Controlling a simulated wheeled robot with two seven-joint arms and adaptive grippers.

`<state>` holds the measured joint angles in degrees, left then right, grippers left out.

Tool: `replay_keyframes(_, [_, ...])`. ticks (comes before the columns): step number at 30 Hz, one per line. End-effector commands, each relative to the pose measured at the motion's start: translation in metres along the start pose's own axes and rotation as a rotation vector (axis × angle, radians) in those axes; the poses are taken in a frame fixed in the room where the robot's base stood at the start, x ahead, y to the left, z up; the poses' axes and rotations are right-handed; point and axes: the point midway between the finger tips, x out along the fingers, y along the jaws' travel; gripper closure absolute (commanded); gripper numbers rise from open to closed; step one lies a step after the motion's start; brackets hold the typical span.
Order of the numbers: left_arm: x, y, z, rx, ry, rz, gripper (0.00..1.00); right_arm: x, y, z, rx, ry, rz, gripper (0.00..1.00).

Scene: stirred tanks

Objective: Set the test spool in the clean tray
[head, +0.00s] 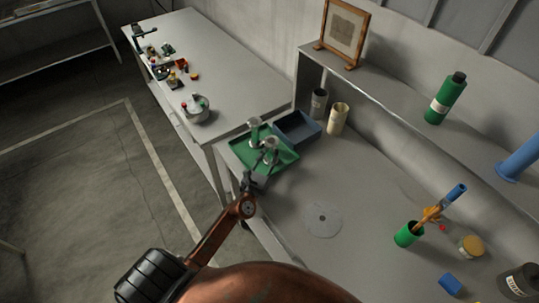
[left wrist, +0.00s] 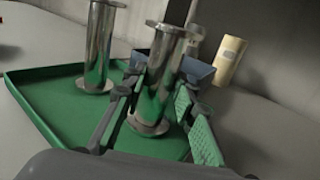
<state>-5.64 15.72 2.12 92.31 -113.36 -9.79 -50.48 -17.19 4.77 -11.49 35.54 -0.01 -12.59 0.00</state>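Two shiny flanged metal spools stand on a green tray; I cannot tell which is the test spool. The far one (head: 254,129) is at the left in the left wrist view (left wrist: 99,45). The nearer one (head: 270,146) stands in the middle of that view (left wrist: 159,80), leaning slightly in the picture. My left gripper (head: 262,164) is over the green tray (head: 240,152), its fingers (left wrist: 160,108) open either side of the nearer spool. The right finger's ridged green pads show uncovered. A dark blue tray (head: 285,136) lies behind the green one. My right gripper is not in view.
A beige cylinder (head: 338,118) and a grey one (head: 318,102) stand behind the blue tray. A pale disc (head: 322,219) lies on the bench to the right. A green cup with tools (head: 407,235) is farther right. A shelf (head: 400,105) runs above.

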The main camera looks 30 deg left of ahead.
Motion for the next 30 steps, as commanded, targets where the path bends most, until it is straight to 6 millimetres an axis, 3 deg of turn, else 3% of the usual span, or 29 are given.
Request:
replay_keyframes(7, [0.000,0.000,0.000,0.000,0.001,0.000,0.57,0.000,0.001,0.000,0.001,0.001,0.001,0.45])
replay_keyframes(18, [0.000,0.000,0.005,-0.001,0.001,0.000,0.57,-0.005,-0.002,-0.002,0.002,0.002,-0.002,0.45])
replay_keyframes(30, [-0.079,0.000,0.001,0.002,0.003,-0.001,0.57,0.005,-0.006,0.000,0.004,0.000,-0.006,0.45])
